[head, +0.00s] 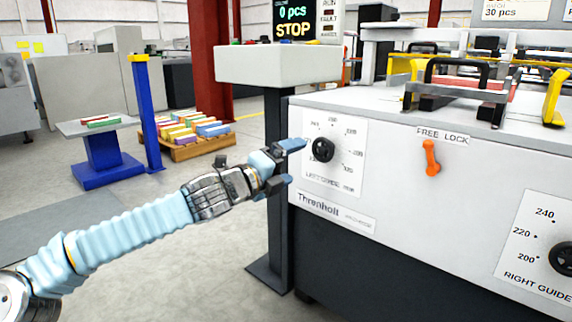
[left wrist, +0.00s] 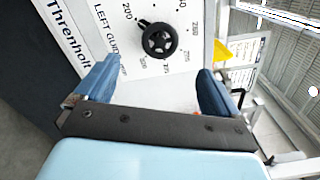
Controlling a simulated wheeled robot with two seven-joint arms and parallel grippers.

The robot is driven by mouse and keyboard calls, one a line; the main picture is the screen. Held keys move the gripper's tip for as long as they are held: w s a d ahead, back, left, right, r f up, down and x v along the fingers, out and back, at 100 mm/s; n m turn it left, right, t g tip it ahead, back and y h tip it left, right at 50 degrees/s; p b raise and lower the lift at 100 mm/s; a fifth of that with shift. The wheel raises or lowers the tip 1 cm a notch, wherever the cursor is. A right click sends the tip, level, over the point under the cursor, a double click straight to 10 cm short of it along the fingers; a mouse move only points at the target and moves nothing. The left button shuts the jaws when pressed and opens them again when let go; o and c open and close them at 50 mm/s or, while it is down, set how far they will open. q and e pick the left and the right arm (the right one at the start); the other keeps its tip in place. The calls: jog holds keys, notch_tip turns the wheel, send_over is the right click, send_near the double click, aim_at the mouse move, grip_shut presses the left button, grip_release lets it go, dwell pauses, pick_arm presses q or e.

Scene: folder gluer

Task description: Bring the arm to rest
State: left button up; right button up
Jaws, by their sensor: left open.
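My left gripper (head: 290,163) is open, with its blue fingers pointing at the white front panel of the machine. In the head view it is just left of the black left guide knob (head: 323,150) on its dial plate (head: 347,178). In the left wrist view the same knob (left wrist: 159,40) stands beyond the two spread fingers, apart from them, and nothing is between the fingers (left wrist: 155,88). My left arm comes in from the lower left of the head view. My right gripper does not show in either view.
An orange lock lever (head: 431,158) and the right guide knob (head: 564,258) are further right on the panel. A control box (head: 275,65) stands on a post left of the machine. A blue stand (head: 103,155) and a pallet of coloured stacks (head: 188,148) are behind my arm.

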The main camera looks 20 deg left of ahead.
pick_arm(q)
jog(key=shift+s+a, duration=0.1)
jog(key=shift+s, duration=0.3)
